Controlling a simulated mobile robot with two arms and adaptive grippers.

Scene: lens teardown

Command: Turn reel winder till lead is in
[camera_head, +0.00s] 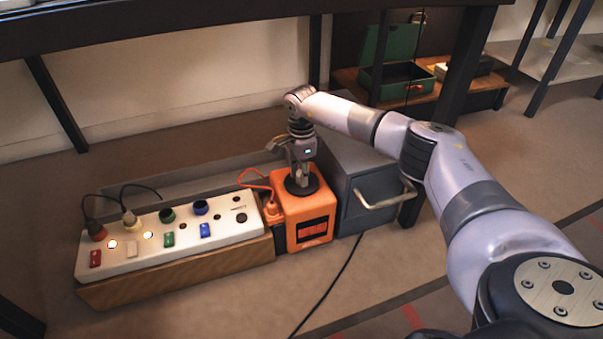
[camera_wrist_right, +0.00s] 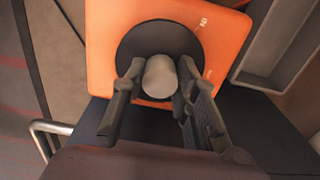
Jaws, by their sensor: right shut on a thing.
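The reel winder is an orange box (camera_head: 305,213) with a black round disc on its top. In the right wrist view the orange top (camera_wrist_right: 110,40) shows the black disc (camera_wrist_right: 160,35) with a pale round knob (camera_wrist_right: 160,76) on it. My right gripper (camera_head: 301,180) points down over the disc and is shut on the knob, one finger on each side. An orange lead (camera_head: 256,186) loops out at the box's left side, ending at an orange plug (camera_head: 273,212). How much lead is out is hard to tell. My left gripper is not in view.
A white panel (camera_head: 190,262) with coloured sockets, switches and lit lamps stands left of the winder on a wooden base. A grey-blue cabinet (camera_head: 352,210) with a bar handle (camera_head: 382,203) stands close on the right. A black cable (camera_head: 338,277) runs across the floor in front.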

